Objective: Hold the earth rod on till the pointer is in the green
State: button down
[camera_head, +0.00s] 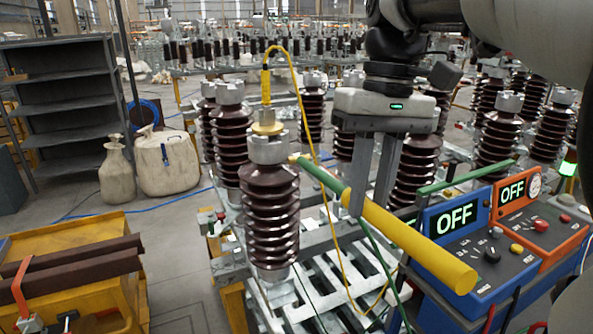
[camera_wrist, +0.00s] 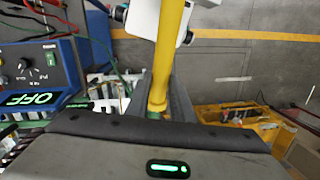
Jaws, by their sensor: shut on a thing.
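The earth rod has a thick yellow handle (camera_head: 415,243) and a thinner green front part (camera_head: 322,178). My gripper (camera_head: 368,205) is shut on the rod, which lies tilted between its fingers. The yellow handle also shows between the fingers in the wrist view (camera_wrist: 172,45). The rod's tip is at the metal cap (camera_head: 268,149) of the front brown insulator (camera_head: 270,212); I cannot tell whether it touches. A small round white dial (camera_head: 535,186) sits on the orange box (camera_head: 517,215). Its pointer is too small to read.
The blue box (camera_head: 457,222) beside the orange one reads OFF, as does the orange one. A yellow lead (camera_head: 297,75) loops near the front insulator. More insulators stand behind. A yellow trolley (camera_head: 75,245) is at front left. Grey floor (camera_head: 178,255) is clear between.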

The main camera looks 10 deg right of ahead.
jog(key=shift+s+d+b, duration=0.2)
jog(key=shift+s+d, duration=0.15)
jog(key=shift+s, duration=0.7)
jog(key=shift+s+d+b, duration=0.15)
jog(key=shift+s+d, duration=0.15)
jog(key=shift+s, duration=0.7)
jog(key=shift+s+d+b, duration=0.2)
jog(key=shift+s+d, duration=0.15)
jog(key=shift+s, duration=0.7)
